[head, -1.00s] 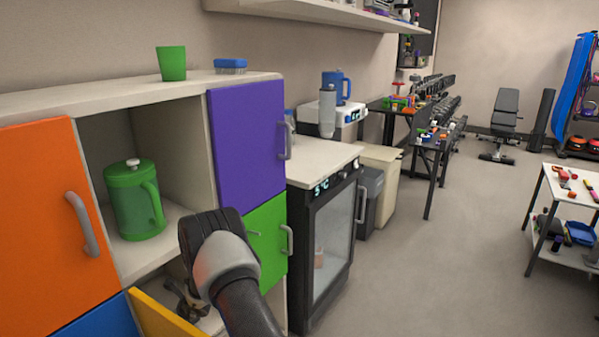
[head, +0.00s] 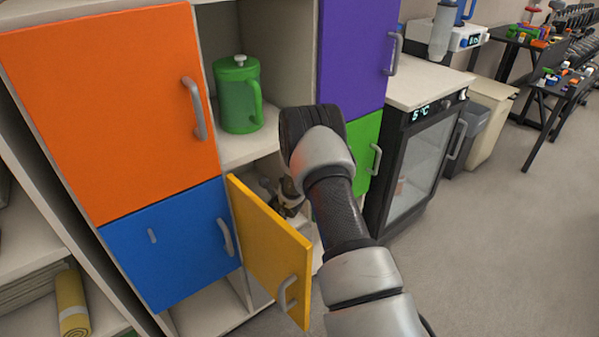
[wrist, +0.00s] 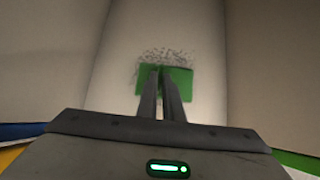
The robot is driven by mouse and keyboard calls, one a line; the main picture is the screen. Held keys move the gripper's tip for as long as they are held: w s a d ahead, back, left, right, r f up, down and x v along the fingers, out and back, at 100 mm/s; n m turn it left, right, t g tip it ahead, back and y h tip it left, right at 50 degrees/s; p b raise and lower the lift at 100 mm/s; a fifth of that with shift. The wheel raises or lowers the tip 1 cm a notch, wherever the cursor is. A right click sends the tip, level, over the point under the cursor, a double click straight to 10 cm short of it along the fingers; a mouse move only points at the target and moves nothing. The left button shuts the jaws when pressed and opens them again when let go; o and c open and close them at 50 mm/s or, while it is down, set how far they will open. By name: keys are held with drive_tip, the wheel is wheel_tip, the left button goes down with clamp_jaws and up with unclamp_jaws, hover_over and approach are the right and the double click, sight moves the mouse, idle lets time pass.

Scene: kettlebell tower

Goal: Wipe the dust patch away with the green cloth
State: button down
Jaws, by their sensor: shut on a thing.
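In the wrist view my gripper (wrist: 160,70) is shut on the green cloth (wrist: 180,82), which lies flat at the fingertips on a pale surface inside a cubby. The dust patch (wrist: 168,54) is a scatter of dark grey specks just beyond the cloth's far edge, and the cloth may cover part of it. In the head view my gripper (head: 288,200) is partly seen inside the compartment behind the open yellow door (head: 268,245). The cloth and dust are hidden there by the door and my arm.
A green lidded jug (head: 238,95) stands in the open compartment above. The orange door (head: 110,110), blue door (head: 170,245), purple door (head: 355,50) and green door (head: 362,150) are shut. Cubby walls rise close on both sides of my gripper. A glass-front fridge (head: 420,170) stands to the right.

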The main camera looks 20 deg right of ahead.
drive_tip(key=shift+f, duration=0.6)
idle(0.3)
drive_tip(key=shift+w+a+r, duration=0.1)
drive_tip(key=shift+w+a, duration=0.1)
drive_tip(key=shift+w, duration=0.5)
drive_tip(key=shift+w+a+f, duration=0.1)
drive_tip(key=shift+w+a, duration=0.15)
drive_tip(key=shift+w, duration=0.45)
drive_tip(key=shift+w+a+r, duration=0.1)
drive_tip(key=shift+w+a, duration=0.1)
drive_tip(key=shift+w, duration=0.5)
drive_tip(key=shift+s, duration=0.15)
drive_tip(key=shift+s+d, duration=0.25)
drive_tip(key=shift+s, duration=0.4)
drive_tip(key=shift+s+d, duration=0.2)
drive_tip(key=shift+s, duration=0.5)
drive_tip(key=shift+s+d, duration=0.25)
drive_tip(key=shift+s, duration=0.4)
drive_tip(key=shift+w+a+f, duration=0.1)
drive_tip(key=shift+w+a, duration=0.15)
drive_tip(key=shift+w, duration=0.45)
drive_tip(key=shift+w+a+f, duration=0.1)
drive_tip(key=shift+w+a, duration=0.1)
drive_tip(key=shift+w, duration=0.45)
drive_tip(key=shift+w+a, duration=0.25)
drive_tip(key=shift+w, duration=0.45)
